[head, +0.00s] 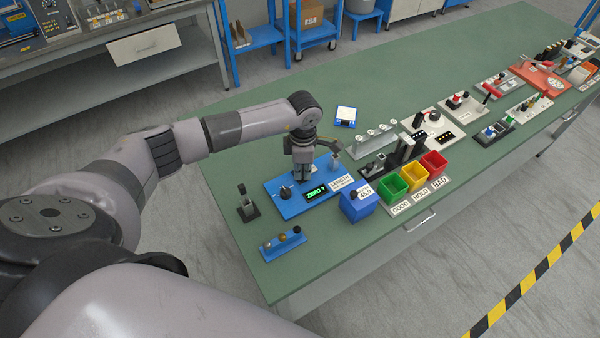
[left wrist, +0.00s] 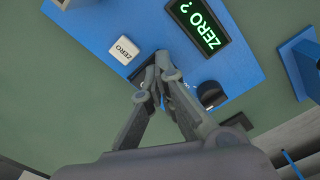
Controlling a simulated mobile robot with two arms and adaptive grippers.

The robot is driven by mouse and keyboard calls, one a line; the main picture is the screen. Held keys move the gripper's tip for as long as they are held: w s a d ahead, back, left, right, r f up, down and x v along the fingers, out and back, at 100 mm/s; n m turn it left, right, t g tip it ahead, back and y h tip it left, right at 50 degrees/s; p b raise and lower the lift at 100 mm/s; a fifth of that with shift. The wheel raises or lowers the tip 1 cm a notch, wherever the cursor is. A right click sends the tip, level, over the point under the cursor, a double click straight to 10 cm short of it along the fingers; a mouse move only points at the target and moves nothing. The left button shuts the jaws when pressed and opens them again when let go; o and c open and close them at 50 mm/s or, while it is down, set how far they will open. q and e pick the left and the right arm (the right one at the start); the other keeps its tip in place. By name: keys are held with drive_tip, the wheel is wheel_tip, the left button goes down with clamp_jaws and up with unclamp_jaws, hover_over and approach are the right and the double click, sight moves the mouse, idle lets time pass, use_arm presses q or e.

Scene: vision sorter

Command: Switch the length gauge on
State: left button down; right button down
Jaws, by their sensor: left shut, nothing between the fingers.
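The length gauge (head: 298,205) is a blue plate on the green bench in the head view, with a label reading LENGTH. Its dark display (head: 317,192) is lit and shows "ZERO ?" in green; it also shows in the left wrist view (left wrist: 199,27). A white ZERO button (left wrist: 124,50) and a dark rounded knob (left wrist: 210,94) sit on the plate. My left gripper (head: 303,179) is over the plate, its fingers shut and empty. In the left wrist view the fingertips (left wrist: 160,68) lie between button and knob and hide part of the plate; contact cannot be told.
A blue box (head: 358,206) stands right of the gauge, and green, yellow and red bins (head: 414,176) beyond it. A small dark stand (head: 247,208) is at the left, and a blue rack (head: 283,243) with small parts is nearer.

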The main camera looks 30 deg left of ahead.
use_arm(q)
drive_tip(key=shift+r+p, duration=2.05)
drive_tip(key=shift+r, duration=1.45)
drive_tip(key=shift+f, duration=0.1)
